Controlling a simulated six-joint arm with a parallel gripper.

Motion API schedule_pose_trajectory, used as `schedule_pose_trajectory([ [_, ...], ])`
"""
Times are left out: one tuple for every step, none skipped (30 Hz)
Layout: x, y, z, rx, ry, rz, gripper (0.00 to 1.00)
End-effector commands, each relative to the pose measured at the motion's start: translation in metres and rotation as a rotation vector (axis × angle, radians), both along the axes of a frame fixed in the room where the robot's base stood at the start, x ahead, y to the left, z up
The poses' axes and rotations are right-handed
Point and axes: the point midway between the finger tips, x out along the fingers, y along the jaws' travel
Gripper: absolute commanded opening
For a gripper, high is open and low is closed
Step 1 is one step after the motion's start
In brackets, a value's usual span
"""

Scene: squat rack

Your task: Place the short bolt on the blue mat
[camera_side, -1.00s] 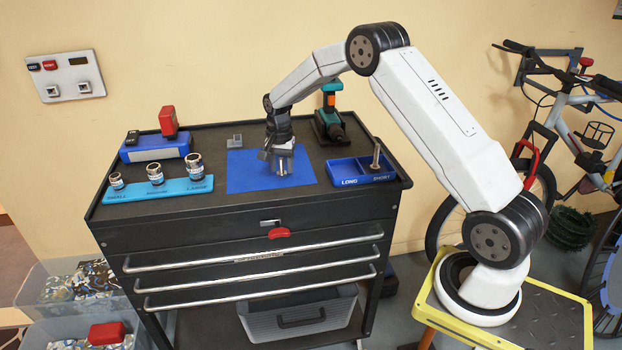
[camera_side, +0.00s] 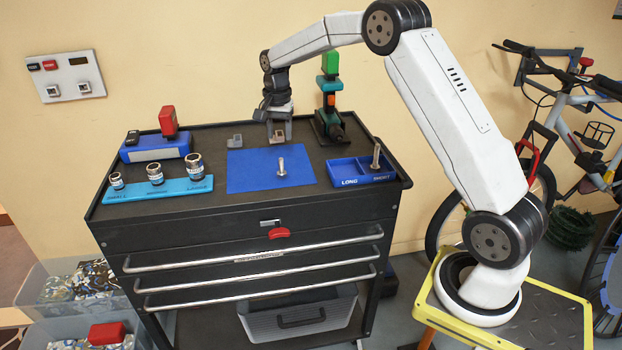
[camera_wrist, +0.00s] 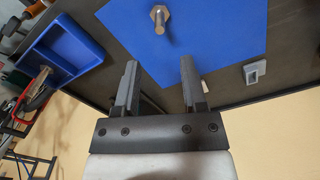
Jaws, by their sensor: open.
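A bolt (camera_side: 281,167) stands upright on the blue mat (camera_side: 245,178), right of the mat's middle. In the wrist view the same bolt (camera_wrist: 159,20) shows its hex head on the mat (camera_wrist: 225,45). My gripper (camera_side: 277,136) is open and empty, raised above the mat's back edge and behind the bolt. In the wrist view its two fingers (camera_wrist: 160,92) are spread apart and clear of the bolt. Another bolt (camera_side: 376,155) stands in the SHORT compartment of the blue tray (camera_side: 349,182); the LONG compartment looks empty.
A small grey block (camera_side: 235,141) lies behind the mat. A green and black device (camera_side: 329,110) stands at the back right. A socket rack (camera_side: 160,190) and a blue box (camera_side: 155,149) with a red item sit on the left. The cart top in front of the mat is clear.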

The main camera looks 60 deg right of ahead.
Motion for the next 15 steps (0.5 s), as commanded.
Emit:
schedule_pose_trajectory([
  [0.000, 0.000, 0.007, -0.001, -0.001, 0.000, 0.54],
  [0.000, 0.000, 0.010, 0.000, -0.001, 0.000, 0.54],
  [0.000, 0.000, 0.013, -0.001, -0.001, 0.000, 0.54],
  [0.000, 0.000, 0.015, -0.001, -0.001, 0.000, 0.54],
  [0.000, 0.000, 0.017, 0.000, -0.001, 0.000, 0.54],
  [0.000, 0.000, 0.019, 0.000, 0.000, 0.000, 0.54],
  [0.000, 0.000, 0.020, 0.000, 0.000, 0.000, 0.54],
  [0.000, 0.000, 0.021, 0.000, 0.001, 0.000, 0.54],
  [0.000, 0.000, 0.021, 0.001, 0.001, 0.000, 0.54],
  [0.000, 0.000, 0.022, 0.001, 0.001, 0.000, 0.54],
  [0.000, 0.000, 0.022, 0.001, 0.001, 0.000, 0.54],
  [0.000, 0.000, 0.022, 0.001, 0.001, 0.000, 0.54],
  [0.000, 0.000, 0.022, 0.001, 0.001, 0.000, 0.54],
  [0.000, 0.000, 0.022, 0.001, 0.001, 0.000, 0.54],
  [0.000, 0.000, 0.022, 0.001, 0.001, 0.000, 0.54],
])
